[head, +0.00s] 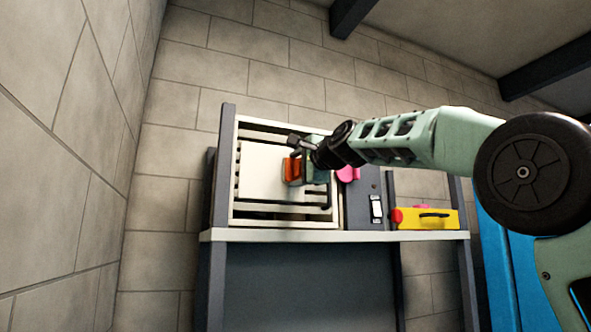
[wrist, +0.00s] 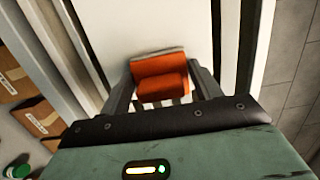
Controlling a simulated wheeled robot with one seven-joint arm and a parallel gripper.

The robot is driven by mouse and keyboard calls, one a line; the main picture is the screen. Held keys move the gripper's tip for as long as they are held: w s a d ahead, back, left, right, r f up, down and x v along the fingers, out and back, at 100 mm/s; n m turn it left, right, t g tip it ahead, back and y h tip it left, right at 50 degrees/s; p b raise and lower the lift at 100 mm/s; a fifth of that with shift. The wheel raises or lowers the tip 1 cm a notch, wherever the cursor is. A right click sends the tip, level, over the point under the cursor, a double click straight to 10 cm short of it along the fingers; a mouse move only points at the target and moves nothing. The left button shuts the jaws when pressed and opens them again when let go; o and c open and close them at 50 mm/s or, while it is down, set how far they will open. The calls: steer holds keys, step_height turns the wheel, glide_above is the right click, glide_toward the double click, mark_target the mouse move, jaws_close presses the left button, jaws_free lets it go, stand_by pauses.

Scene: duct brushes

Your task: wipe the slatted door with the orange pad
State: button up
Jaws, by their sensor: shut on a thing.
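The orange pad (wrist: 160,72) is held between the two fingers of my gripper (wrist: 163,92), seen in the wrist view. The pad's pale far edge lies against or very close to a white surface; I cannot tell if it touches. In the head view, the orange pad (head: 291,170) is in front of the slatted door (head: 323,206), near the middle of its width. My gripper (head: 299,168) partly hides the door's right side.
A dark panel with a white switch (head: 376,208) stands right of the door, with a pink round thing (head: 348,174) above. A yellow box (head: 428,219) sits on the pale ledge (head: 330,235). Brown boxes (wrist: 22,115) and a green-capped thing (wrist: 17,170) show at left in the wrist view.

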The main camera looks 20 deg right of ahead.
mark_target(275, 168)
steer(key=shift+a+r+p, duration=0.25)
steer(key=shift+a+p, duration=0.75)
steer(key=shift+a, duration=0.2)
steer(key=shift+a+f+p, duration=0.15)
steer(key=shift+a+p, duration=0.15)
steer(key=shift+a, duration=0.15)
steer(key=shift+a+p, duration=0.45)
steer(key=shift+p, duration=0.2)
steer(key=a+p, duration=0.2)
steer(key=shift+a+p, duration=0.1)
steer(key=shift+p, duration=0.2)
steer(key=shift+a+f, duration=0.1)
steer(key=shift+a, duration=1.7)
